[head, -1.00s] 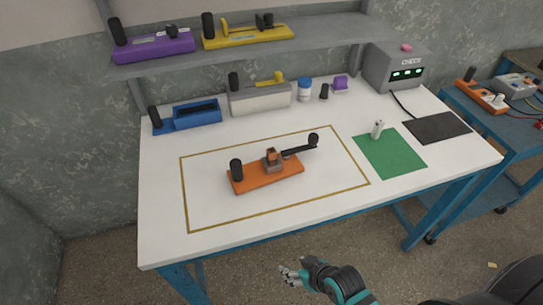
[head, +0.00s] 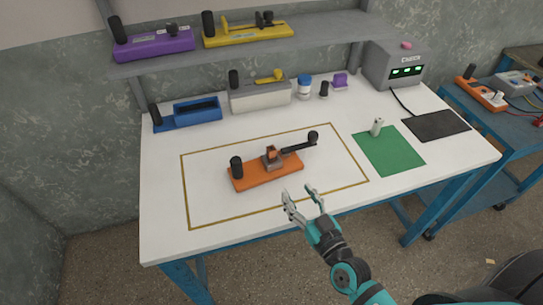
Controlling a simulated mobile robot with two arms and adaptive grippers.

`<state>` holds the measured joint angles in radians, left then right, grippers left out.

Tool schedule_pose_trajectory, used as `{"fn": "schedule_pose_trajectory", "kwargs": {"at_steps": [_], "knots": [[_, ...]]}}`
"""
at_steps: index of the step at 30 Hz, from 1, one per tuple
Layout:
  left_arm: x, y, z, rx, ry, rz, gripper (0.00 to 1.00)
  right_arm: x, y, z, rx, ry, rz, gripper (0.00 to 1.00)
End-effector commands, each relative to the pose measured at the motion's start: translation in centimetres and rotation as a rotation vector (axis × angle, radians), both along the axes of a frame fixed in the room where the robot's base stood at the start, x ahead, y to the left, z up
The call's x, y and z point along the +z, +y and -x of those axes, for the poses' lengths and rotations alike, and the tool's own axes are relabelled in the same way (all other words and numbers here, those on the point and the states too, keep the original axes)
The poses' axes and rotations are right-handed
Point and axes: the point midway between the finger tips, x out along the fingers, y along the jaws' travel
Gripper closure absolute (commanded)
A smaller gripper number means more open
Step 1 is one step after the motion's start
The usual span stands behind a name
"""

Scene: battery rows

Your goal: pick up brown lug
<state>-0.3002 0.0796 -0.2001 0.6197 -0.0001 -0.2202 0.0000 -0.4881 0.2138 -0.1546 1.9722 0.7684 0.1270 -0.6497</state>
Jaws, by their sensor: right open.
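A small brown piece, which looks like the brown lug (head: 271,152), sits in the grey block on the orange hand-tool base (head: 262,174) inside the marked rectangle. The block hides its lower part. The orange base has a black knob at its left end and a black lever reaching to the right. My right gripper (head: 299,192) is open and empty, over the front part of the white table, in front of and to the right of the orange base, apart from it. My left gripper is not in view.
A green mat (head: 388,155) with a small pale upright piece (head: 377,127) lies to the right, beside a black pad (head: 436,126). Blue (head: 190,115) and grey (head: 260,95) tools stand at the back, below a shelf (head: 240,50). The table's front left is clear.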

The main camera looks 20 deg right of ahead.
Motion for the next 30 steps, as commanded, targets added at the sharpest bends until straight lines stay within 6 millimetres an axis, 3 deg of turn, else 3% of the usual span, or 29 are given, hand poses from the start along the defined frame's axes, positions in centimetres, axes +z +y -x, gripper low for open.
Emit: {"fn": "schedule_pose_trajectory", "kwargs": {"at_steps": [5,15,26,30], "knots": [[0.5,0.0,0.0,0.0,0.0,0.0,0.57,0.4,-0.2,-2.1,-0.02,-0.021,-0.004,0.5],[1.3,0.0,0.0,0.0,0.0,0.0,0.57,0.4,0.8,-9.2,-0.017,-0.018,-0.003,0.5],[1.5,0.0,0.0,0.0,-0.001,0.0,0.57,0.2,1.3,-12.5,-0.016,-0.016,-0.002,0.5],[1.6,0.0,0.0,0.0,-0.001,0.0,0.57,0.3,1.5,-14.8,-0.017,-0.017,-0.003,0.5]]}}
